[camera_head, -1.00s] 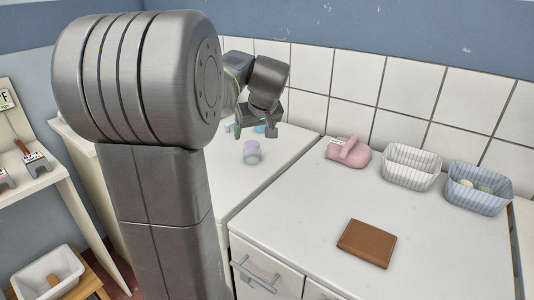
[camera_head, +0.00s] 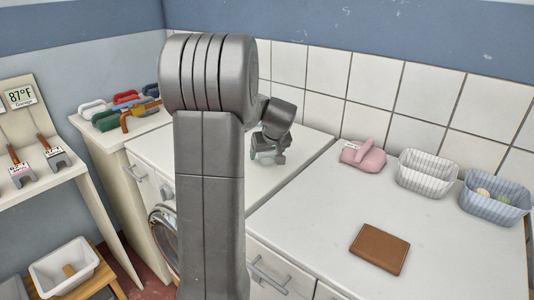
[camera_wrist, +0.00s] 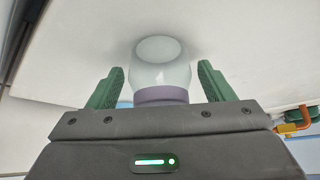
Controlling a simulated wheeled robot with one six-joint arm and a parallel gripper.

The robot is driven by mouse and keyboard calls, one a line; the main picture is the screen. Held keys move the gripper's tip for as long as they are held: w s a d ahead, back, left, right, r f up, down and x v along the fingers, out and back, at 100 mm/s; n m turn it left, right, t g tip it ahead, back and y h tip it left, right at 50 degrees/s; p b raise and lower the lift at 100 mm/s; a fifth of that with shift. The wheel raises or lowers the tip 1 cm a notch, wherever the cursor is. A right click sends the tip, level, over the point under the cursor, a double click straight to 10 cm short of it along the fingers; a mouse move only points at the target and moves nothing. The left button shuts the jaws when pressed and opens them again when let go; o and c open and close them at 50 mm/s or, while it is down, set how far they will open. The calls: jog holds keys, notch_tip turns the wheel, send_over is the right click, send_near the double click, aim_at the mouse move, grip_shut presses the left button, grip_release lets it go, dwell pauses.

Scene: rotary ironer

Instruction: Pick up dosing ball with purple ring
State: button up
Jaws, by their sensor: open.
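The dosing ball (camera_wrist: 161,76) is a pale, translucent cup with a purple ring (camera_wrist: 161,95) around its end nearest my gripper. In the wrist view it sits between the two green fingers of my gripper (camera_wrist: 161,71). The fingers are open, one on each side, with a visible gap to the ball. In the head view my gripper (camera_head: 268,157) is low over the white top of the washing machine (camera_head: 292,160). The ball cannot be made out clearly there, as my gripper and arm cover that spot.
Right of the washer, a white counter (camera_head: 320,215) holds a brown wallet (camera_head: 380,248), a pink bundle (camera_head: 362,155), a white basket (camera_head: 428,173) and a grey-blue basket (camera_head: 496,198). Several coloured handled items (camera_head: 120,108) stand left. A tiled wall (camera_head: 375,80) is behind.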

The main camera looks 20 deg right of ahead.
jog(key=shift+c, duration=0.4)
jog(key=c, duration=1)
jog(key=shift+r, duration=0.1)
